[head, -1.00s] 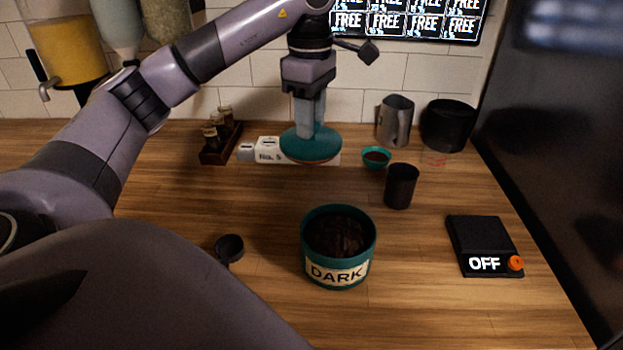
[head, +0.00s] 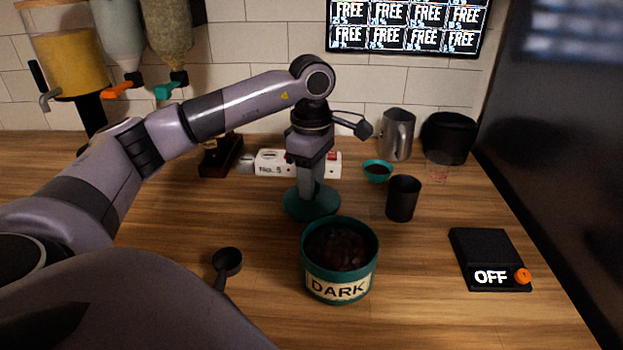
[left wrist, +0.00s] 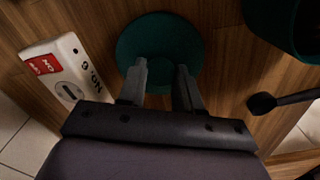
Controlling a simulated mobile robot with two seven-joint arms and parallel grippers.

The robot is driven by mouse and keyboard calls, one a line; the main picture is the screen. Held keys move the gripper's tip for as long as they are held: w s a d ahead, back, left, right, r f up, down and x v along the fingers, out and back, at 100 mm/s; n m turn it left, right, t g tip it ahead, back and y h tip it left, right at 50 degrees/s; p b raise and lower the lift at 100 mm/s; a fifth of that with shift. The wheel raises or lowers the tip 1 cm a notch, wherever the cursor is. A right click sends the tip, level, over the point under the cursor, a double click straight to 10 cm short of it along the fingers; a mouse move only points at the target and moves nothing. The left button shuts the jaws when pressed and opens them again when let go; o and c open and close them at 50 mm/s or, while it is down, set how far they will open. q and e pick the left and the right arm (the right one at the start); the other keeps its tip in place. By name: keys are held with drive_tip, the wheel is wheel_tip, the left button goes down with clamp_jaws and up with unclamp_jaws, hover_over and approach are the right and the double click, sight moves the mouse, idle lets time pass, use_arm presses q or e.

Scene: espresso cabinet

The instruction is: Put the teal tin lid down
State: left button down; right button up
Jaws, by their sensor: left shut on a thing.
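The teal tin lid (head: 327,203) is a round disc on or just above the wooden counter, behind the open tin. In the left wrist view the lid (left wrist: 160,35) fills the space beyond my fingertips. My left gripper (head: 310,188) points down from above and is shut on the lid near its middle. The part between the fingers is hidden, and I cannot tell for sure whether the lid touches the counter. The teal tin (head: 340,270), labelled DARK and full of dark contents, stands open just in front. My right gripper is out of view.
A white box (head: 270,162) lies behind the lid. A black cup (head: 403,198), small teal bowl (head: 377,171) and metal pitcher (head: 397,135) stand to the right. A black scoop (head: 227,262) lies left of the tin, a scale (head: 487,255) right. The counter left of the lid is clear.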

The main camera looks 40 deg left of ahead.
use_arm(q)
drive_tip(key=shift+f, duration=0.15)
drive_tip(key=c, duration=0.8)
unclamp_jaws()
drive_tip(key=shift+r, duration=0.65)
drive_tip(key=shift+r+p, duration=1.25)
drive_tip(key=shift+r, duration=4.3)
